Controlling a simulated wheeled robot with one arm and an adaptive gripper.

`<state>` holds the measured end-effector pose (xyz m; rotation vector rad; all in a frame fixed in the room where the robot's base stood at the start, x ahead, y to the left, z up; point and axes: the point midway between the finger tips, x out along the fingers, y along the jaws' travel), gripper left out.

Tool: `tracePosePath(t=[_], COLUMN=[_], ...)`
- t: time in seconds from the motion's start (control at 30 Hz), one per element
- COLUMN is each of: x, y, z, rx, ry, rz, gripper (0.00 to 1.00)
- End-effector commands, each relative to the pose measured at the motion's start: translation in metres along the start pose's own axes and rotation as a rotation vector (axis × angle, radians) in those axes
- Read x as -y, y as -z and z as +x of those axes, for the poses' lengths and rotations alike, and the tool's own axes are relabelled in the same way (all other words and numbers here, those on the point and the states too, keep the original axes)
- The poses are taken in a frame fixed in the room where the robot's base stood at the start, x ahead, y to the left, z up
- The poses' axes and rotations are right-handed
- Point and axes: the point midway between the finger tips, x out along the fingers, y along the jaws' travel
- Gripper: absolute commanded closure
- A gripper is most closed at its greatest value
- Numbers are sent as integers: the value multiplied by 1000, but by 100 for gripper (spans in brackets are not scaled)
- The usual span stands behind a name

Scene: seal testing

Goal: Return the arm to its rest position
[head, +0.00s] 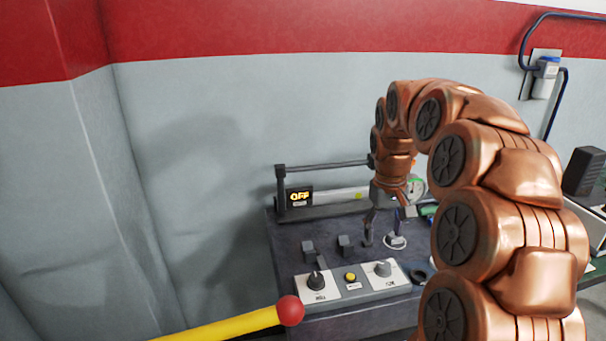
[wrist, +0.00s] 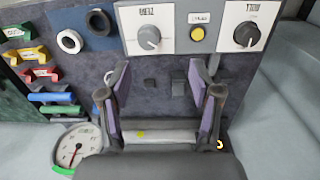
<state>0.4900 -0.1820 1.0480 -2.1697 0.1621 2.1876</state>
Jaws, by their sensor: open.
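My copper segmented arm (head: 505,200) rises on the right of the head view, arches over and comes down above the dark test bench (head: 290,240). My gripper (head: 384,236) hangs fingers down over the bench, close to a small upright fitting on a white ring (head: 396,242). In the wrist view my gripper (wrist: 160,90) has its two purple-padded fingers spread apart, with nothing held between them. A pale cylinder (wrist: 160,136) shows between the finger bases there. I cannot tell whether the fingers touch anything.
A control panel with two knobs (head: 316,281) and a yellow button (head: 350,277) lies in front. A display (head: 299,196) reads OFF. The wrist view shows a round gauge (wrist: 75,148) and several coloured clips (wrist: 40,73). A yellow bar with a red ball (head: 290,310) crosses the foreground.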

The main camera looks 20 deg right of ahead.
Motion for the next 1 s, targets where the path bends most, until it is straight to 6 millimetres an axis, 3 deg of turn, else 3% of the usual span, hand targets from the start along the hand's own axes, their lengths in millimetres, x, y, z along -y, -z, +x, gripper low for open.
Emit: tracePosePath(t=[0.2,0.5,0.8,1.0], x=[54,109,139,146], y=[-52,-140,-237,-289], z=[-8,-1,20,38], rx=[19,59,110,132], ry=[14,24,24,23], rz=[-69,-128,-143,-130], gripper=[36,36,36,36])
